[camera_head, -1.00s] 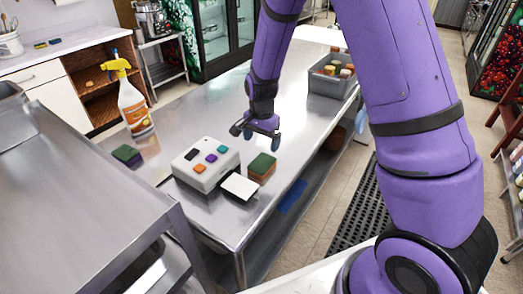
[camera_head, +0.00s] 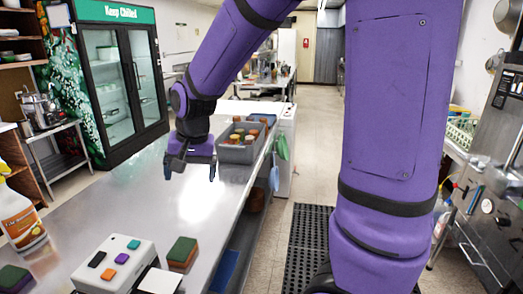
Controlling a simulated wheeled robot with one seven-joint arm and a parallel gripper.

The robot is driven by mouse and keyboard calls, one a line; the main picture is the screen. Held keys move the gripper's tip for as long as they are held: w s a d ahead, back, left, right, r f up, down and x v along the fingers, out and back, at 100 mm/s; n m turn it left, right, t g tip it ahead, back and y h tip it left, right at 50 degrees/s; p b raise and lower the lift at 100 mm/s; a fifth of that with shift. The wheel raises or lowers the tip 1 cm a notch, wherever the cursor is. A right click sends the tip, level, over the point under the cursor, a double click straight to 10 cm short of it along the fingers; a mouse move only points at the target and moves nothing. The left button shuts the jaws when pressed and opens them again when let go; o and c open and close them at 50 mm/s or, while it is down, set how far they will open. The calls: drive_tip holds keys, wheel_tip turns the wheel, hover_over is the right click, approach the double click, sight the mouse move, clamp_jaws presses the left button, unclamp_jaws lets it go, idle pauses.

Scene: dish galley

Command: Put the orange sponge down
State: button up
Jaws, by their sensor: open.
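A sponge with a green top and an orange-brown body (camera_head: 178,263) rests on the steel counter (camera_head: 108,206), next to a white box with coloured buttons (camera_head: 113,266). My gripper (camera_head: 190,173) hangs over the counter, beyond the sponge in the picture and clear of it. Its two fingers point down, spread apart, with nothing between them. A second sponge, green on top with a purple body (camera_head: 14,279), lies at the lower left, partly cut off by the picture's edge.
A grey bin of jars (camera_head: 240,151) stands on the counter to the right of my gripper. A spray bottle (camera_head: 20,216) stands at the left edge. A white card (camera_head: 160,281) lies by the button box. The counter's middle is clear. A black floor mat (camera_head: 308,245) lies right.

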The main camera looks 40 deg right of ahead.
drive_tip(key=s+d+r+n+t, duration=0.1)
drive_tip(key=s+r+n, duration=0.1)
drive_tip(key=s, duration=0.4)
drive_tip(key=s+d+r+n+t, duration=0.1)
drive_tip(key=s+r+n, duration=0.1)
drive_tip(key=s+r, duration=0.3)
drive_tip(key=s+d+r+n+t+h, duration=0.1)
drive_tip(key=s+r, duration=0.3)
drive_tip(key=s, duration=0.5)
drive_tip(key=shift+s+d+r+n, duration=0.15)
drive_tip(key=shift+s+d+n, duration=0.1)
drive_tip(key=shift+d+n, duration=0.35)
drive_tip(key=shift+a, duration=0.15)
